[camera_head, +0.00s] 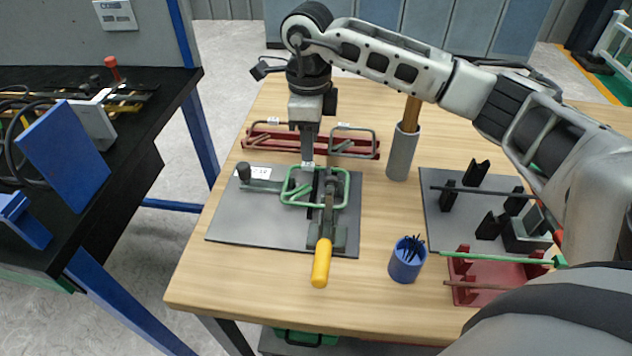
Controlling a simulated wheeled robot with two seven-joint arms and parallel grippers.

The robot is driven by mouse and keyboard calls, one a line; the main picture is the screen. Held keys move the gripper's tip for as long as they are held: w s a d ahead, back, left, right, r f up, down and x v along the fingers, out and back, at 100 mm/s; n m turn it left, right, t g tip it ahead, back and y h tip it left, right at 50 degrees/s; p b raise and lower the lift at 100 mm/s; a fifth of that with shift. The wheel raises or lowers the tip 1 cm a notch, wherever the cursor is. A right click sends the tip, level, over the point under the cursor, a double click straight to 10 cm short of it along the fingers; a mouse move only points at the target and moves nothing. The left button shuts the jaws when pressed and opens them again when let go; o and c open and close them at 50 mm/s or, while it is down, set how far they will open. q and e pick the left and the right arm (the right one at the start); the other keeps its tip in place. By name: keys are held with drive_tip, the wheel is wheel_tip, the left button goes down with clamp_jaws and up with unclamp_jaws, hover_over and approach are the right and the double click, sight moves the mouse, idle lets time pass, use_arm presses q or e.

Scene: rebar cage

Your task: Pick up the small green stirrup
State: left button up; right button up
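The small green stirrup (343,189), a rounded rectangular loop, lies at the bending tool on the grey plate (240,222). My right arm comes in from the right and reaches over the table. Its gripper (309,182) points straight down at the stirrup, with the fingertips over or inside the loop. The fingers partly cover the stirrup and the tool. I cannot tell whether they touch the stirrup or how far apart they are. My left gripper is not in view.
The bender's yellow handle (321,263) points toward the front edge. A red rack (270,138) with grey stirrups stands behind. A grey tube (402,152), a blue cup (406,262), a jig plate (436,215) and a red holder (490,281) stand to the right.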

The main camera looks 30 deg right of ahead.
sight(309, 164)
drive_tip(key=shift+w+f+p, duration=0.1)
drive_tip(key=shift+f+p, duration=0.35)
drive_tip(key=shift+f, duration=1.9)
drive_tip(key=shift+c, duration=0.4)
clamp_jaws()
drive_tip(key=shift+r, duration=0.15)
